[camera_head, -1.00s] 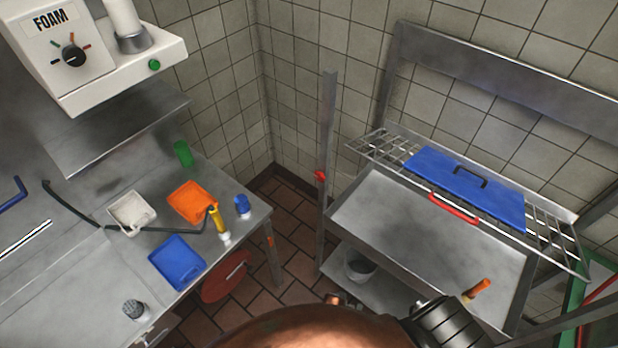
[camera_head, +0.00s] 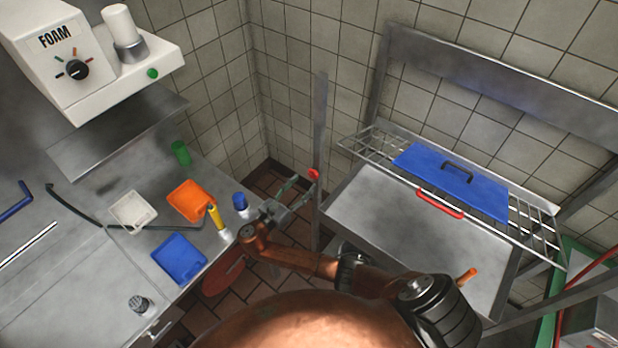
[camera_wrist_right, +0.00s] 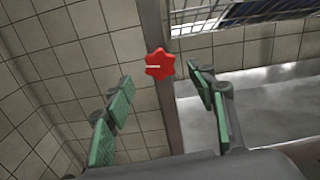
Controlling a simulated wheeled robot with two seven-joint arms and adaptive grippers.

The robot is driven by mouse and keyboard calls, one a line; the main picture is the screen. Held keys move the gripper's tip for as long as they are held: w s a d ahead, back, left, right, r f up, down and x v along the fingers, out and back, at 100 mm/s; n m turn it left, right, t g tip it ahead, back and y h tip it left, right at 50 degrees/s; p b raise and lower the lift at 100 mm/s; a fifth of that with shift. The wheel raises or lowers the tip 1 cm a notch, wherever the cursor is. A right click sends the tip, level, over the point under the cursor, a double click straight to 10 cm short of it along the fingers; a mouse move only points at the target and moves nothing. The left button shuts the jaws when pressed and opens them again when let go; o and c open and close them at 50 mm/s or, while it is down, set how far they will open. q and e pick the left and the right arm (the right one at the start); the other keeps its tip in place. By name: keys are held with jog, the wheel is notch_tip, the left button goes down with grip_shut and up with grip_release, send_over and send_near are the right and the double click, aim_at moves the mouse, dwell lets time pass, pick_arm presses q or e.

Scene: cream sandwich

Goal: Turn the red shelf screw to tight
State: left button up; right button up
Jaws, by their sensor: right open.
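The red shelf screw (camera_head: 314,174) is a small red knob on the upright metal post (camera_head: 320,120) of the shelf. In the right wrist view the red screw (camera_wrist_right: 159,64) shows as a lobed star knob with a pale line lying about level across it. My right gripper (camera_head: 302,185) is beside the screw in the head view. In the right wrist view my right gripper (camera_wrist_right: 160,92) is open, its green-padded fingers to either side of and below the knob, with gaps on both sides. My left gripper is not in view.
A wire rack (camera_head: 370,145) carries a blue lid (camera_head: 455,182) with a red handle (camera_head: 440,203) beside it. A steel counter (camera_head: 80,290) on the left holds orange (camera_head: 188,200), white and blue trays and several small containers.

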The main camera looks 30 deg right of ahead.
aim_at(312, 175)
jog(key=shift+x, duration=2.2)
jog(key=c, duration=1.2)
